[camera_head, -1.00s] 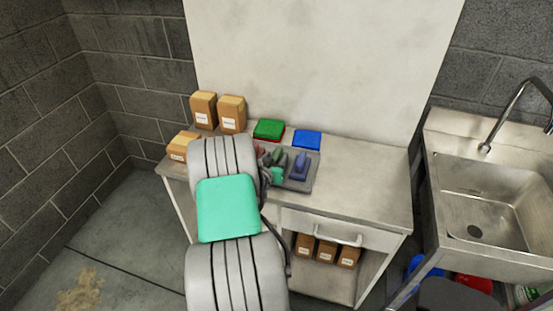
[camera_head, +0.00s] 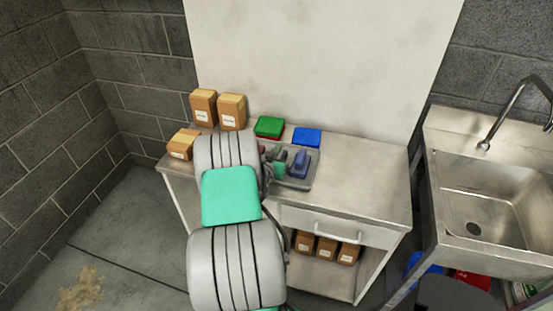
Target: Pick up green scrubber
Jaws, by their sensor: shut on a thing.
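The green scrubber (camera_head: 280,152) is dark green and shows small at the grey tray (camera_head: 311,172) on the workbench. My gripper (camera_head: 278,163) is at the tray, shut on the green scrubber. My arm comes in from the front and partly hides the gripper, the scrubber and the left part of the tray. Whether the scrubber touches the tray cannot be told. A blue scrubber (camera_head: 300,163) stands in the tray just right of my gripper.
A green pad (camera_head: 269,125) and a blue pad (camera_head: 307,137) lie behind the tray. Several cardboard boxes (camera_head: 231,112) stand at the bench's left, and more are on the lower shelf. The right part of the bench (camera_head: 370,185) is clear. A metal sink (camera_head: 485,205) stands at the right.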

